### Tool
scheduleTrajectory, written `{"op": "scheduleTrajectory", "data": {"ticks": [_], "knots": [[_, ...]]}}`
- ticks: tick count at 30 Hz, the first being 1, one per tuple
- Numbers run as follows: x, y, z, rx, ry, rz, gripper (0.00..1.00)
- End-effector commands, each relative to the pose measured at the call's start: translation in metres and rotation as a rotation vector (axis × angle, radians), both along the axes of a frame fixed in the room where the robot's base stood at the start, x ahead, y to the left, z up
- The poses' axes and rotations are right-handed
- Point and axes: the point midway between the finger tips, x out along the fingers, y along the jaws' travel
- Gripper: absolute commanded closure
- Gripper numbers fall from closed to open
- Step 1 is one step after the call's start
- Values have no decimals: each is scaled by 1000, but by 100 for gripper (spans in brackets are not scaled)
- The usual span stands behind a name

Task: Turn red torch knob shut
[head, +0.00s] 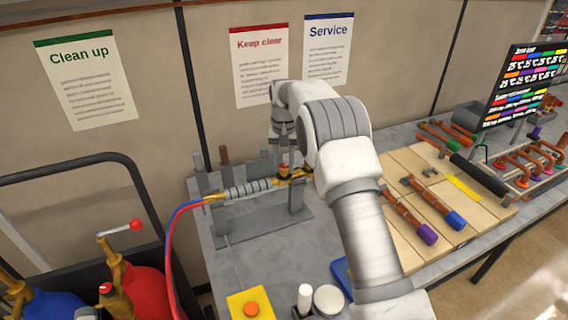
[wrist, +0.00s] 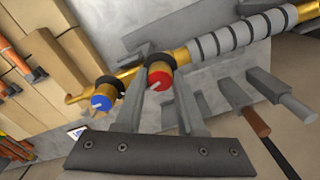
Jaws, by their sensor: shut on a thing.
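The torch (head: 245,188) lies level across a grey stand on the bench, with a brass body and a ribbed grey grip. Its red knob (wrist: 157,82) sits between the two fingers of my gripper (wrist: 160,72), which is shut on it from above. The red knob also shows small under my gripper in the head view (head: 284,168). A blue knob (wrist: 102,102) sits on the torch just left of my left finger in the wrist view. My arm hides the torch's tip end in the head view.
Red and blue hoses (head: 176,225) run from the torch's left end towards the cylinders (head: 147,287). Grey and brown handles (head: 224,155) stand behind the torch. Wooden boards (head: 450,205) with copper pipes lie to the right. A yellow box with an orange button (head: 251,309) is in front.

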Motion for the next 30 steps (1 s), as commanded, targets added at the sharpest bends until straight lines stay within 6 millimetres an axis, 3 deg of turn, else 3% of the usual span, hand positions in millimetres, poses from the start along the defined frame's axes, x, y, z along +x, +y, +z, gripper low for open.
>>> {"op": "scheduleTrajectory", "data": {"ticks": [12, 30], "knots": [[0, 0, 0, 0, -1, -250, 100], [0, 0, 0, 0, -1, -311, 100]]}}
